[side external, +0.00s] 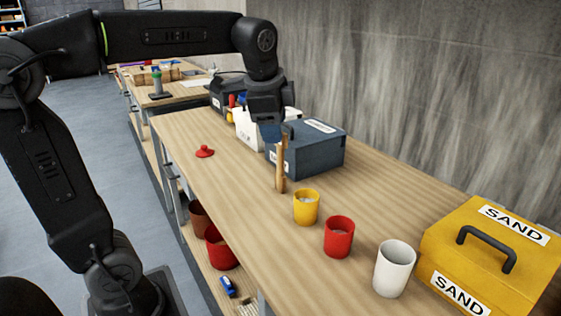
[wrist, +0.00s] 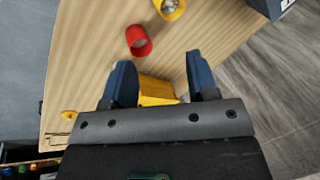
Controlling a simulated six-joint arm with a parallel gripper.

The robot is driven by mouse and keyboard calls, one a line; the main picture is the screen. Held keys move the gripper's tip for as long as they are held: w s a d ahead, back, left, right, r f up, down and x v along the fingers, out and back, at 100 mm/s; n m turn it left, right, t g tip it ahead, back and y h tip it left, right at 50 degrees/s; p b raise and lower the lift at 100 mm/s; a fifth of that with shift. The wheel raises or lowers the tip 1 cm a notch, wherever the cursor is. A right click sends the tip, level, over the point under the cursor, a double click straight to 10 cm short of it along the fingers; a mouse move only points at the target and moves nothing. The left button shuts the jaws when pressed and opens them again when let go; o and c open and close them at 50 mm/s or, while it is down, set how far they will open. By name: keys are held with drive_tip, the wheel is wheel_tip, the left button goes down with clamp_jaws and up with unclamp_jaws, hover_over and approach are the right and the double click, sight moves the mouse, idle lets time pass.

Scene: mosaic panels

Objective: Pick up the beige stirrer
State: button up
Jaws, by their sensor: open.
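A beige stirrer (side external: 281,168) shows in the side view as an upright stick near the middle of the table, left of the yellow cup. My gripper (side external: 270,132) hangs at the height of its upper end, with blue fingers just left of it in the picture. In the wrist view my gripper (wrist: 162,78) has its two blue fingers apart with a gap between them. I see no stirrer in that gap; only a yellow box shows behind it. I cannot tell how far apart the fingers and the stirrer are in depth.
A yellow cup (side external: 306,208), a red cup (side external: 338,238) and a white cup (side external: 394,270) stand in a row. A yellow SAND box (side external: 450,268) is at right. A dark blue box (side external: 322,154) and a white box (side external: 247,134) stand behind.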

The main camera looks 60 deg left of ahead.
drive_tip(key=w+a+m+g, duration=0.2)
drive_tip(key=w+a+m, duration=0.3)
drive_tip(key=w+a, duration=0.35)
drive_tip(key=m+g+y, duration=0.1)
drive_tip(key=m, duration=0.3)
hover_over(281, 163)
drive_tip(key=a, duration=0.2)
drive_tip(key=f, duration=1.4)
drive_tip(key=shift+w+d+f, duration=0.1)
drive_tip(key=shift+w, duration=0.2)
drive_tip(key=shift+c, duration=0.3)
clamp_jaws()
